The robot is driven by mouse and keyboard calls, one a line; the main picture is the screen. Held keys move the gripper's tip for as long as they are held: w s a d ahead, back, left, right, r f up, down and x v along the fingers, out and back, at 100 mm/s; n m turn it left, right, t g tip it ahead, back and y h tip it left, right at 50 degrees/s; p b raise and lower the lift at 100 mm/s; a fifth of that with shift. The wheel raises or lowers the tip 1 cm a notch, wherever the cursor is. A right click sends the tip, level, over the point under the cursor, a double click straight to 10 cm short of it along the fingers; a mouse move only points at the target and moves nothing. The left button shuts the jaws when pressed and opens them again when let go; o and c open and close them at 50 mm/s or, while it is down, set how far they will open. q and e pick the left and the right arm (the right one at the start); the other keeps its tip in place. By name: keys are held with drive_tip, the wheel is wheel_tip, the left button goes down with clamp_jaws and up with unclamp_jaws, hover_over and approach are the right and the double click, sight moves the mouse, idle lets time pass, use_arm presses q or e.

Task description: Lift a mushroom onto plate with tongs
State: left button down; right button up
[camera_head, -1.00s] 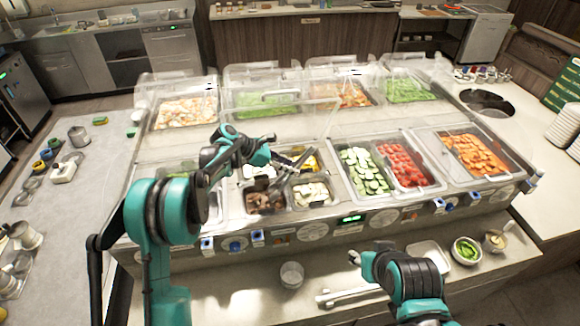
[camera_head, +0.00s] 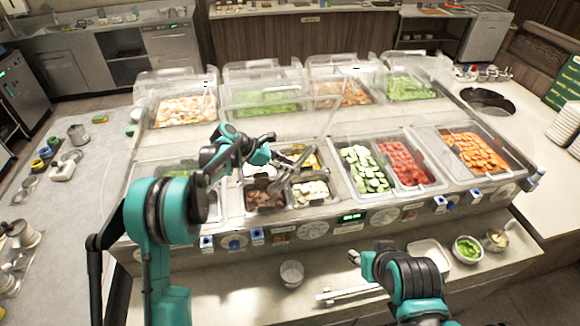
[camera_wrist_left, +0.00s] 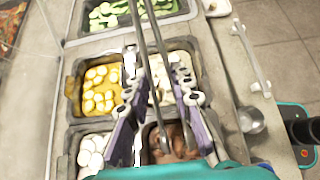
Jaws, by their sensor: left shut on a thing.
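My left gripper (camera_head: 272,160) is shut on metal tongs (camera_head: 290,172), above the small front wells. In the left wrist view the gripper (camera_wrist_left: 160,112) has its two fingers on either side of the tongs (camera_wrist_left: 154,45). The tongs slant down to the well of brown pieces (camera_head: 264,197), which look like mushrooms. The tips are partly hidden, and I cannot tell whether they hold a piece. A pale square plate or tray (camera_head: 430,252) lies on the front ledge, behind my right arm. My right gripper (camera_head: 364,264) is over the ledge; its jaws are unclear.
Wells of white pieces (camera_head: 310,192), cucumber (camera_head: 364,168) and tomato (camera_head: 402,162) lie beside the brown pieces. Clear guards stand over the back wells.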

use_arm(q)
wheel_tip(320, 180, up, 12)
drive_tip(key=p, duration=0.5)
drive_tip(key=shift+f+p, duration=0.2)
drive_tip(key=shift+p, duration=0.1)
